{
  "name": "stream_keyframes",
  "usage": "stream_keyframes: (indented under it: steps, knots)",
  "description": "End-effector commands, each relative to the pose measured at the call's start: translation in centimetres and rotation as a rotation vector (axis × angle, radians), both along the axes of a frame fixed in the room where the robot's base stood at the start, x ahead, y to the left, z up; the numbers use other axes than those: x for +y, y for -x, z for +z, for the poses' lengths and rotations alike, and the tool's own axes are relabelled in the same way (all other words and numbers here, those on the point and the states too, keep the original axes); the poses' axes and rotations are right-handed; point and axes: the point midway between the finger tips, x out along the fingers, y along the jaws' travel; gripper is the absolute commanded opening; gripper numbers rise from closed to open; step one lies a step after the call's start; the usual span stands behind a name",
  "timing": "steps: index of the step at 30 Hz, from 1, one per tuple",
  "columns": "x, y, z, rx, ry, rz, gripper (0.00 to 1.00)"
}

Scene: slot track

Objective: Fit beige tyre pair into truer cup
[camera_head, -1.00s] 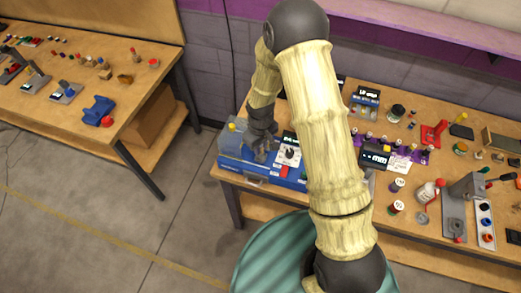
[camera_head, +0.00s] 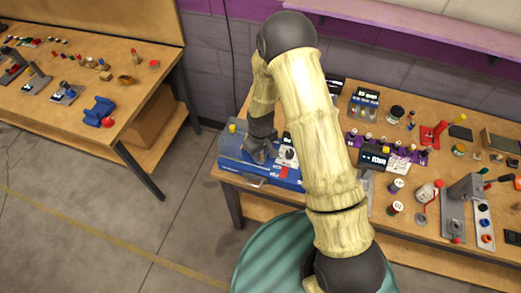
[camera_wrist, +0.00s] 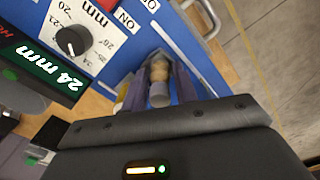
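The blue tyre truer (camera_head: 240,165) stands at the left end of the right-hand bench. It also shows in the wrist view (camera_wrist: 125,55), with a black dial (camera_wrist: 73,40) on a white panel. My gripper (camera_head: 261,152) is over its top. In the wrist view, the fingers of my gripper (camera_wrist: 160,82) stand on both sides of the beige tyre pair (camera_wrist: 159,72), which has a grey round end facing the camera. The fingers appear shut on it. The cup is hidden around the fingertips, and I cannot tell whether the pair is inside it.
A display reading 24 mm (camera_wrist: 45,65) stands beside the dial. A metal handle (camera_wrist: 207,15) is at the truer's edge, next to open floor. Bottles, small parts and a lever press (camera_head: 460,200) crowd the bench to the right. Another bench (camera_head: 60,110) stands at left.

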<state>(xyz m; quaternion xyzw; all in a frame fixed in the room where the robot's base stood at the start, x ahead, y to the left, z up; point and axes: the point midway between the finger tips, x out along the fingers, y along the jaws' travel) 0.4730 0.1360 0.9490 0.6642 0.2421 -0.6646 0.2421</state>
Motion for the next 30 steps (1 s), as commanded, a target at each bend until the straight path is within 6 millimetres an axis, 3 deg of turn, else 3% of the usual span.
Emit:
stream_keyframes:
  steps: [8, 30]
  knots:
    - [0.0, -0.1, 1.7, -0.004, -0.002, 0.0, 0.29]
    - [0.0, -0.1, 11.8, -0.002, -0.001, 0.0, 0.29]
